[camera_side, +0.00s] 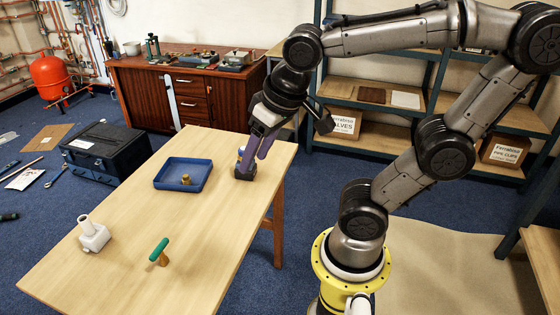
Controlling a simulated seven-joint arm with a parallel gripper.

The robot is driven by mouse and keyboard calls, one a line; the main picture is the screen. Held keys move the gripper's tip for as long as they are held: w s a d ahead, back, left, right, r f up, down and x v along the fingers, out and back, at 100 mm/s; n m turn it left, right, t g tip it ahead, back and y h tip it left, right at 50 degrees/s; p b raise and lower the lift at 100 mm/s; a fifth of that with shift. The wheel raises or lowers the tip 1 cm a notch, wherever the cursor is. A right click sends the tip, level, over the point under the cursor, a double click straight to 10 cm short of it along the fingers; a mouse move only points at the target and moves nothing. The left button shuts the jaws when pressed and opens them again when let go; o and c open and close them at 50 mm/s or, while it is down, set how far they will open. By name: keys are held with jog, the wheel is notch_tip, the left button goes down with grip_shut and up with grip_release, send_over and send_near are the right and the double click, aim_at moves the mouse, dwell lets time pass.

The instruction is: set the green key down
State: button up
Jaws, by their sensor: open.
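The green key (159,250) has a green T-shaped handle on a short tan stem. It stands roughly upright on the wooden table (205,262), towards the front, clear of other things. My gripper (245,171) has purple fingers pointing down at the table's back right, well away from the key. It is open, and its dark fingertips are low over or at the tabletop. A small pale and blue thing (241,151) shows just behind the fingers. It is mostly hidden, and I cannot tell whether the fingers touch it.
A blue tray (160,182) holding a small brass fitting (186,179) lies left of my gripper. A white pipe fitting (94,236) stands at the table's left edge. The table between tray, key and right edge is clear. A black toolbox (105,150) is on the floor.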

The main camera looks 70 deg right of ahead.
jog(key=shift+s+d+f+n+t, duration=0.1)
jog(key=shift+s+f+n+t, duration=0.1)
jog(key=shift+s+n, duration=0.45)
jog(key=shift+s+d+f+n+t, duration=0.1)
jog(key=shift+s+f+n+t, duration=0.2)
jog(key=shift+s, duration=0.55)
jog(key=shift+s+f+n+t, duration=0.1)
jog(key=shift+s+n, duration=0.45)
jog(key=shift+s, duration=0.2)
